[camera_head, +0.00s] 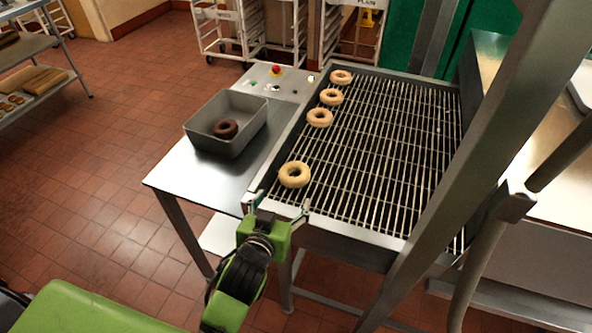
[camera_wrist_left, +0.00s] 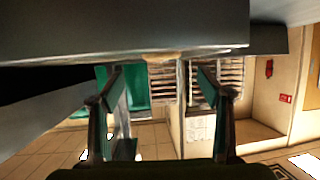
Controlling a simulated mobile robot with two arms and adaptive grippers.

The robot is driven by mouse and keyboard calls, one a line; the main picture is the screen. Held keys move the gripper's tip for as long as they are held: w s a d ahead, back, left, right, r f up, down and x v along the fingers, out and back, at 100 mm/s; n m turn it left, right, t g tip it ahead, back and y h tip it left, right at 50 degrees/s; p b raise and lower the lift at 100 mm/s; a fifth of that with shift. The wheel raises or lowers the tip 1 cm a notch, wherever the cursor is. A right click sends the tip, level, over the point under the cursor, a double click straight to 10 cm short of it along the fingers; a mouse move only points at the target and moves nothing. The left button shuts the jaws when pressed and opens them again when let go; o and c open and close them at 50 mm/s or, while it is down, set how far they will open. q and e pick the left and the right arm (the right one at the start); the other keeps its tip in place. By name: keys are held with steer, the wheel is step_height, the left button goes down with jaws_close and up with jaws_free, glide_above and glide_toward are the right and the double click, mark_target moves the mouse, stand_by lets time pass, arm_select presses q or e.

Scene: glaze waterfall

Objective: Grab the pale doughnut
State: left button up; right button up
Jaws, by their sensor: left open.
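The pale doughnut (camera_head: 294,174) lies flat on the wire grid of the conveyor (camera_head: 385,150), near its front left corner. It is paler than the three tan doughnuts behind it. My left gripper (camera_head: 281,205) is open and empty, just in front of the conveyor's front edge and close to the pale doughnut. In the left wrist view the two fingers (camera_wrist_left: 160,85) are apart with nothing between them, and a metal edge (camera_wrist_left: 130,35) crosses above them. My right gripper is not in view.
Tan doughnuts (camera_head: 320,117) line the grid's left side. A grey bin (camera_head: 198,136) holding a dark doughnut (camera_head: 225,129) stands on the steel side table (camera_head: 178,178). A control panel with a red button (camera_head: 276,70) is behind. A slanted metal post (camera_head: 470,150) crosses the right side.

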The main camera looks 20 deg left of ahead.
mark_target(292, 180)
arm_select(q)
steer(key=x, duration=0.8)
steer(key=shift+r+p, duration=0.1)
steer(key=shift+p, duration=0.25)
steer(key=shift+w+a, duration=0.1)
steer(key=shift+w, duration=0.4)
steer(key=x, duration=0.1)
steer(key=p+x, duration=0.1)
steer(key=x, duration=0.1)
steer(key=shift+w+r, duration=0.15)
steer(key=shift+w, duration=0.2)
steer(key=shift+w+f, duration=0.2)
steer(key=shift+w, duration=0.15)
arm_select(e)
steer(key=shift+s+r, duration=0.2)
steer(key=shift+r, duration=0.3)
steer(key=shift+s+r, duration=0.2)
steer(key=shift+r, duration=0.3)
arm_select(q)
steer(key=c, duration=0.9)
